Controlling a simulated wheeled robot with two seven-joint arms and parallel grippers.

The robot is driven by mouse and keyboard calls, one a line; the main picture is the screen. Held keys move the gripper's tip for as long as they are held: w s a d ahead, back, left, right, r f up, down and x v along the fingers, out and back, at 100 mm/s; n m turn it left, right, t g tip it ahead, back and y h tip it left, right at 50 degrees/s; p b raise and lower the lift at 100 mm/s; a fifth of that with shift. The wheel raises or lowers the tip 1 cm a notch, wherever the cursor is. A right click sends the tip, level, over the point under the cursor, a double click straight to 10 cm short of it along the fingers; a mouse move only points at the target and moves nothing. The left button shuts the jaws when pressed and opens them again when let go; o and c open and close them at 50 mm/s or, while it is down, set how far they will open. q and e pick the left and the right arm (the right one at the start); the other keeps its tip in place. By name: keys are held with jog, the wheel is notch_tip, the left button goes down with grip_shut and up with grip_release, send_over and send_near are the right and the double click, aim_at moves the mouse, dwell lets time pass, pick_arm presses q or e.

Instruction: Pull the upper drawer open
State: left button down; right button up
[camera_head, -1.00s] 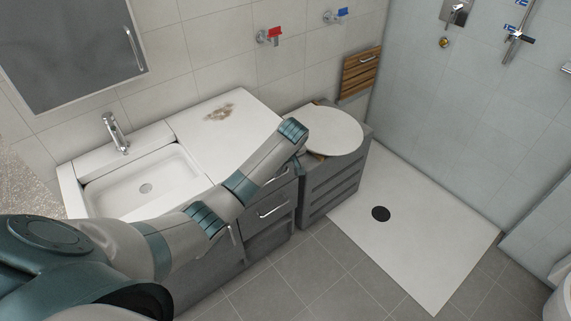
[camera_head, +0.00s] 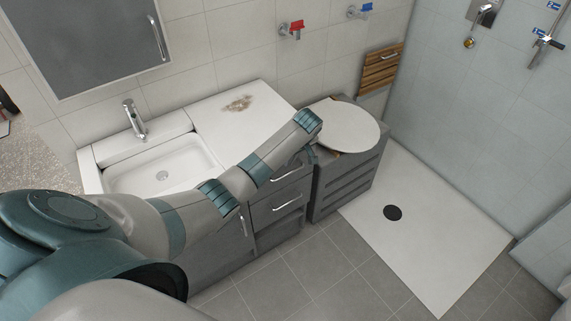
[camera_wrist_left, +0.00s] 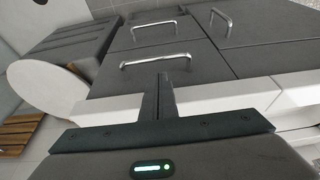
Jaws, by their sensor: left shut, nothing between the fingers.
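The upper drawer (camera_wrist_left: 185,52) is a dark grey front just under the white countertop, and it looks shut. Its silver bar handle (camera_wrist_left: 155,60) shows whole in the left wrist view; in the head view my forearm partly covers this drawer. My left gripper (camera_wrist_left: 162,78) is shut and empty, its fingertips close to that handle on the countertop side. I cannot tell whether they touch it. In the head view my left gripper is mostly hidden behind my wrist, by the cabinet's right front corner. My right gripper is in neither view.
The lower drawer's handle (camera_head: 288,203) and a door handle (camera_wrist_left: 221,20) are close by. The white countertop (camera_head: 225,120) with a basin (camera_head: 165,175) lies above. A grey stepped unit with a round white lid (camera_head: 345,127) stands right of the cabinet. The tiled floor (camera_head: 310,265) in front is clear.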

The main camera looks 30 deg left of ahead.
pick_arm(q)
jog(key=x, duration=0.6)
jog(key=shift+p, duration=0.4)
jog(key=shift+f, duration=0.1)
